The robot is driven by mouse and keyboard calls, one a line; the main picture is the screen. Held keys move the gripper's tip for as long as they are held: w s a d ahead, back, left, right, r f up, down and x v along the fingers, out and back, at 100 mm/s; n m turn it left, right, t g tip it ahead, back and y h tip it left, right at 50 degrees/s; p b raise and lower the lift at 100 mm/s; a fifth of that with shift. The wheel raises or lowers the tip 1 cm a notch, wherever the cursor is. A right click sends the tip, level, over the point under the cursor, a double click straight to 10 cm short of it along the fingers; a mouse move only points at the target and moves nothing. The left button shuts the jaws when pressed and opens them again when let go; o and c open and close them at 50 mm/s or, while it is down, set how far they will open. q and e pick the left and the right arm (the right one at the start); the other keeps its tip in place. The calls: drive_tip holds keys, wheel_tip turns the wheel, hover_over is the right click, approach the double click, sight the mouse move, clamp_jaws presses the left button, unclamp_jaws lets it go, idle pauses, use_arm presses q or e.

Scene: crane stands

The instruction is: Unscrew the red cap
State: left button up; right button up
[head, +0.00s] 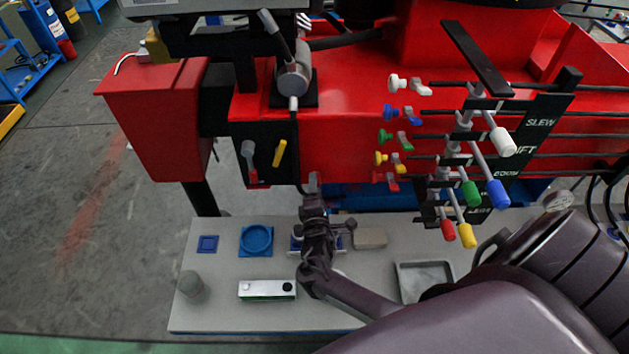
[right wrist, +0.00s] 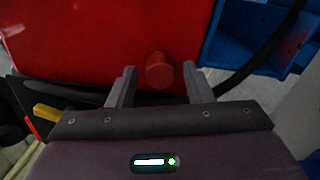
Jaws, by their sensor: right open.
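The red cap (right wrist: 160,71) is a short round knob on the crane's red body (right wrist: 100,40) in the right wrist view. My right gripper (right wrist: 160,84) is open, with one finger on each side of the cap. Gaps show between the cap and both fingers, so it is not gripped. In the head view my right gripper (head: 313,181) is in front of the lower edge of the red body, right of a yellow handle (head: 280,152). I cannot make out this cap there; the gripper seems to hide it. My left gripper is not in view.
Levers with coloured knobs (head: 470,194) hang to the right of the gripper. Below is a grey bench (head: 215,315) with a blue round dish (head: 256,240), a white-and-green box (head: 267,290) and a grey tray (head: 424,265). A blue structure (right wrist: 250,35) is close on the wrist view's right.

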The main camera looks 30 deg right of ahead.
drive_tip(key=m+b, duration=0.5)
drive_tip(key=m, duration=1.5)
drive_tip(key=shift+m, duration=0.4)
drive_tip(key=shift+c, duration=0.5)
